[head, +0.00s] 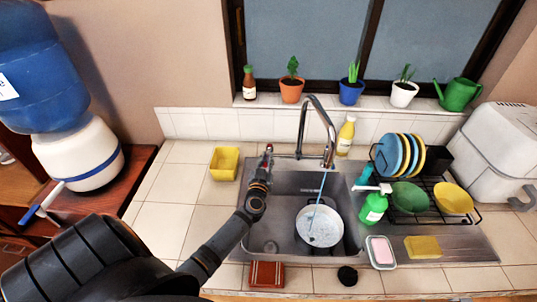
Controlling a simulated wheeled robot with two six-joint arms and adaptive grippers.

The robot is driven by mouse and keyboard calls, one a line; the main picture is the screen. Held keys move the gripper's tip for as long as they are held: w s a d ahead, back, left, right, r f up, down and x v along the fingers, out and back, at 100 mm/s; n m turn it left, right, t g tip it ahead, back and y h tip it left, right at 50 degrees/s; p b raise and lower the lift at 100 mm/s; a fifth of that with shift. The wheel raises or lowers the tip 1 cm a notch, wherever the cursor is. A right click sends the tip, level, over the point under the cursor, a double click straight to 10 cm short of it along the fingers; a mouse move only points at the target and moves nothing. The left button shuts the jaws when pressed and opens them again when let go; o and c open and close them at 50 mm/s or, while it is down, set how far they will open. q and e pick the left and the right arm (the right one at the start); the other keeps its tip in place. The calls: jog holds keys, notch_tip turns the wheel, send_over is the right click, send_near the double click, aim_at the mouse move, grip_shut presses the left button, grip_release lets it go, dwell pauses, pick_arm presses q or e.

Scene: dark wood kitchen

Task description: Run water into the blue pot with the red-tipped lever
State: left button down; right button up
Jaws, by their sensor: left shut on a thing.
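The pot (334,216) stands in the steel sink, its inside pale; I cannot make out blue on its outside. A thin blue stream of water (321,187) falls from the curved faucet (331,140) into the pot. My left gripper (266,158) is at the back left of the sink, shut on the red-tipped lever (269,147). The gripper hides most of the lever. My right gripper is not in view.
A yellow container (225,163) stands left of the lever. A green soap bottle (373,208), a dish rack (432,188) and a pink soap dish (380,250) are right of the pot. A brown box (266,274) and black object (347,275) lie in front.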

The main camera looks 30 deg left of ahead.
pick_arm(q)
jog(key=shift+a, duration=0.1)
jog(key=c, duration=1.4)
grip_release()
jog(key=shift+o, duration=0.2)
jog(key=v, duration=1.2)
jog(key=shift+s+a, duration=0.1)
